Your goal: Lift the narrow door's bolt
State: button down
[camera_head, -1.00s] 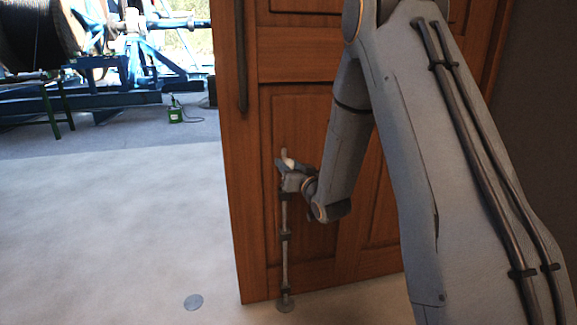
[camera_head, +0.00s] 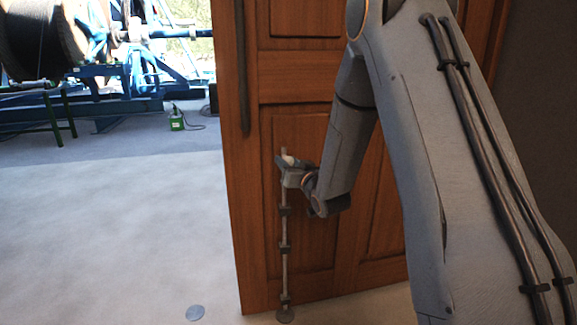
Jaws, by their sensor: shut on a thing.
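The narrow door (camera_head: 252,200) is brown panelled wood and stands upright in the middle of the view. Its bolt (camera_head: 284,230) is a thin grey vertical rod on the door's lower part, running through several dark brackets down toward a round floor plate (camera_head: 286,316). My gripper (camera_head: 287,168) is shut on the bolt's upper end; a pale tip shows just above it. The jaws are small and partly hidden by my wrist. I cannot tell whether the bolt's lower end is clear of the floor plate.
A long dark pull handle (camera_head: 241,85) is on the door's left edge. Another round plate (camera_head: 195,312) lies on the pale floor to the left. Left of the door is open floor, with a cable reel (camera_head: 40,40) and a green can (camera_head: 176,120) beyond.

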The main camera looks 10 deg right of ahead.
jog(key=shift+w+r, duration=0.15)
jog(key=shift+r, duration=0.2)
jog(key=c, duration=1.3)
grip_release()
jog(key=shift+f, duration=0.1)
jog(key=s, duration=0.2)
jog(key=s+d, duration=0.1)
jog(key=s, duration=0.4)
jog(key=shift+s+d, duration=0.25)
jog(key=shift+s, duration=0.15)
